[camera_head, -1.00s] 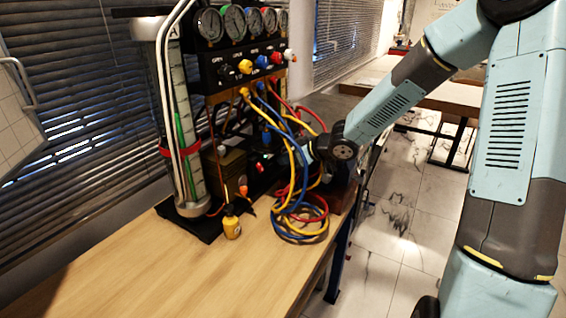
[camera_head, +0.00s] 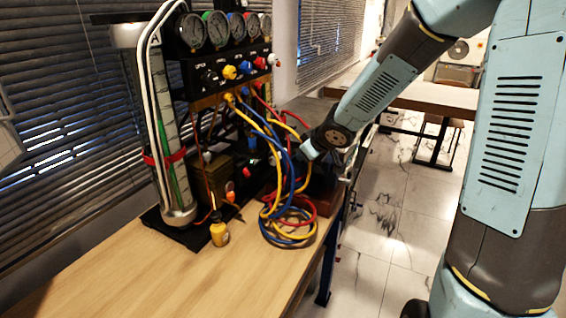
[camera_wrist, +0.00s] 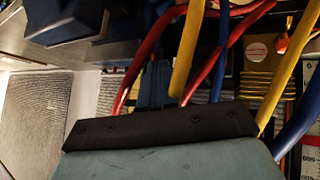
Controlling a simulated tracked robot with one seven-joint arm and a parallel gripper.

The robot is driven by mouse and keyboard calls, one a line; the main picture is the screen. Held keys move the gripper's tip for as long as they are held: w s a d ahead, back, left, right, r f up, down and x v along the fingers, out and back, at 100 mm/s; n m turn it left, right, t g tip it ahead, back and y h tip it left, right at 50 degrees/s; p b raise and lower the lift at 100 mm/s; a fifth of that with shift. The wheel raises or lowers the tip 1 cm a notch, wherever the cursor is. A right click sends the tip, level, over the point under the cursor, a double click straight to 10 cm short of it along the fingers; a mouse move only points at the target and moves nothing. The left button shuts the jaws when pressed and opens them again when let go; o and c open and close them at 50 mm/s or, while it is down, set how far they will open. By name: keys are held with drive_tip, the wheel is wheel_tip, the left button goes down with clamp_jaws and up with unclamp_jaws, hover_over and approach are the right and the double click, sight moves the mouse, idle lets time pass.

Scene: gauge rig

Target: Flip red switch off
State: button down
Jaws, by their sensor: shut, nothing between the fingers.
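I cannot make out the red switch for certain. In the head view a small red part (camera_head: 246,172) shows low on the gauge rig (camera_head: 222,82), and an orange-red tip (camera_head: 230,190) sits lower, near the yellow bottle; I cannot tell whether either is the switch. My arm reaches in from the right to the hoses at the rig's right side, and they and the arm hide the gripper's tips there. In the wrist view my gripper (camera_wrist: 154,86) is shut and empty, its narrow blue-grey fingers pointing among red, yellow and blue hoses. No switch is clear there.
Yellow, blue and red hoses (camera_head: 281,238) hang from the rig and coil at the table's right edge, close to my arm. The wooden table's (camera_head: 150,285) front is clear.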

drive_tip(key=s+d+r+m+h, duration=0.6)
drive_tip(key=s+d+r, duration=0.6)
drive_tip(key=d, duration=0.1)
drive_tip(key=s+d+r+m+g+y, duration=0.1)
drive_tip(key=s+r+m, duration=0.1)
drive_tip(key=s, duration=0.7)
drive_tip(key=s+d+r+m+g, duration=0.1)
drive_tip(key=s, duration=0.9)
drive_tip(key=shift+d+r+m+y, duration=0.15)
drive_tip(key=shift+r+m+y, duration=0.2)
drive_tip(key=shift+m+y, duration=0.05)
